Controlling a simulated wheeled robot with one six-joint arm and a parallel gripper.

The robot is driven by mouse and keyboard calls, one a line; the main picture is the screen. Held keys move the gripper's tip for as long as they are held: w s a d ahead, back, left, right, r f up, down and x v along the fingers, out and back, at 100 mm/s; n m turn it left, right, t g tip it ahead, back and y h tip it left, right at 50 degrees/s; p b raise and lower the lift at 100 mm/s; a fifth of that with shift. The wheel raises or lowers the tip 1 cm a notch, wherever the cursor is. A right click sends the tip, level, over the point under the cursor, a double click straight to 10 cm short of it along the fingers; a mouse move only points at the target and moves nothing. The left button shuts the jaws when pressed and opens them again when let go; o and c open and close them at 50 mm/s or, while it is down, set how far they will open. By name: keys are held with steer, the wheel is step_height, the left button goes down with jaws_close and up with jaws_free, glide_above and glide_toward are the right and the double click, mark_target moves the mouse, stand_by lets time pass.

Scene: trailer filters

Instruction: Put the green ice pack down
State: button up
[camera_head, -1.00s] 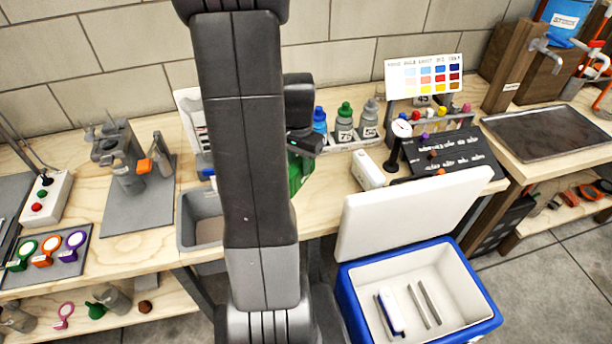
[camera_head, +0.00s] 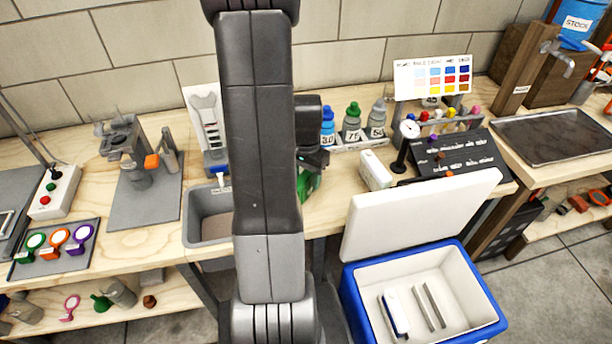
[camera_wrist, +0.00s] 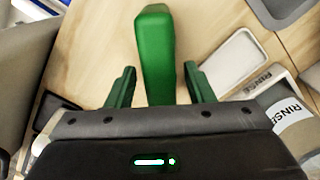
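The green ice pack (camera_wrist: 156,50) is a flat green block, seen nearly edge-on in the wrist view. My gripper (camera_wrist: 158,82) has its two green fingers on either side of the pack's near end, with a narrow gap showing on each side. The gripper is open and the pack is between the fingers, not clamped. In the head view only a bit of the green pack (camera_head: 308,184) shows at the right edge of my arm, over the front part of the wooden bench (camera_head: 335,205). My arm hides most of it, and its contact with the bench cannot be seen.
A grey bin (camera_head: 207,240) is left of my arm. An open blue cooler (camera_head: 352,290) with a white lid stands at front right. Several bottles (camera_head: 352,122) stand behind, with a white box (camera_head: 376,172) to the right. A RINSE-labelled tray (camera_wrist: 235,65) is near the gripper.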

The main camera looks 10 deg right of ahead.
step_height(320, 180, up, 12)
steer(key=shift+r, duration=0.2)
stand_by(0.6)
